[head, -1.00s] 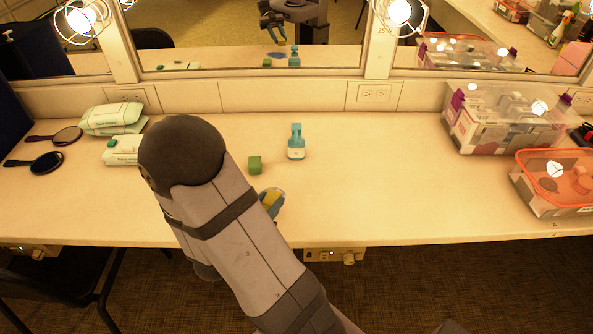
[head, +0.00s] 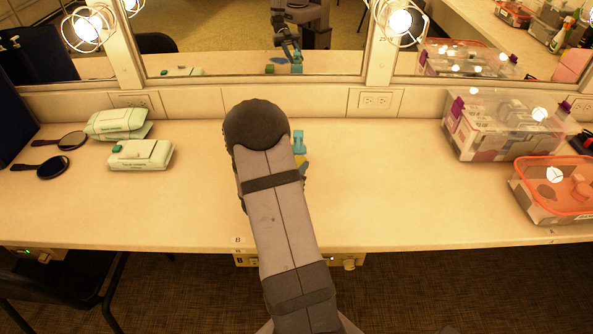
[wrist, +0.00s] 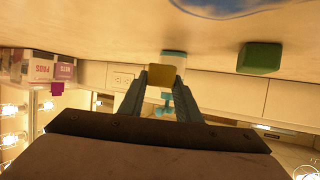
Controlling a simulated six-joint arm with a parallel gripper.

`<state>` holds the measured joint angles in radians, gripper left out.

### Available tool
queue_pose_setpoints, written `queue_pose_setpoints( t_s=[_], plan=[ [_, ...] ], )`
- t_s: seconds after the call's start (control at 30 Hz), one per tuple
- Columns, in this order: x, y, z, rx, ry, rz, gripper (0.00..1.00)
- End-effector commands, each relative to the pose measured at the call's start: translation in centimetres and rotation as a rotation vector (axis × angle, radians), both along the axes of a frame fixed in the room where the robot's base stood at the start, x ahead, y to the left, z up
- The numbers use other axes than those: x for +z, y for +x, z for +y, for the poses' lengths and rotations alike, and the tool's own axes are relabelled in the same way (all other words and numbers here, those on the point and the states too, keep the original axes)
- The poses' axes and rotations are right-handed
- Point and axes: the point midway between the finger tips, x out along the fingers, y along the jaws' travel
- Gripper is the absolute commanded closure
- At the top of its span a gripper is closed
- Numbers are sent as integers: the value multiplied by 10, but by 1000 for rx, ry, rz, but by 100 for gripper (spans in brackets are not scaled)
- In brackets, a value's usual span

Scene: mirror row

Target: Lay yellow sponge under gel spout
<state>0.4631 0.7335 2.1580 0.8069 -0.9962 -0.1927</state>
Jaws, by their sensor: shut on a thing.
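My gripper (wrist: 162,76) is shut on the yellow sponge (wrist: 160,71), which shows as a small yellow block between the fingertips in the wrist view. In the head view my arm hides most of the gripper; a bit of yellow sponge (head: 300,160) shows at its right edge. The gel bottle (wrist: 173,57), white and teal with a teal pump, stands upright just beyond the sponge in the wrist view. In the head view the bottle (head: 298,142) peeks out right of my arm. I cannot tell whether sponge and bottle touch.
A green block (wrist: 260,58) sits on the counter beside the bottle; my arm hides it in the head view. A blue-edged shape (wrist: 235,6) lies partly in view. Wipes packs (head: 140,155) and hand mirrors (head: 53,165) lie left, clear bins (head: 500,130) right. The counter right of the bottle is clear.

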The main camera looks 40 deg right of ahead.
Motion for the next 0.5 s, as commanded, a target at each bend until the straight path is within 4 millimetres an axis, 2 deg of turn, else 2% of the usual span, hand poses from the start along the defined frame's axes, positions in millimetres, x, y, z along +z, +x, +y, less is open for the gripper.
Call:
queue_pose_setpoints(
  t_s=[0.27, 0.5],
  plan=[
    [-1, 2, -6, 0, 0, 1, 94],
    [-23, 2, -5, 0, 2, 4, 94]
  ],
)
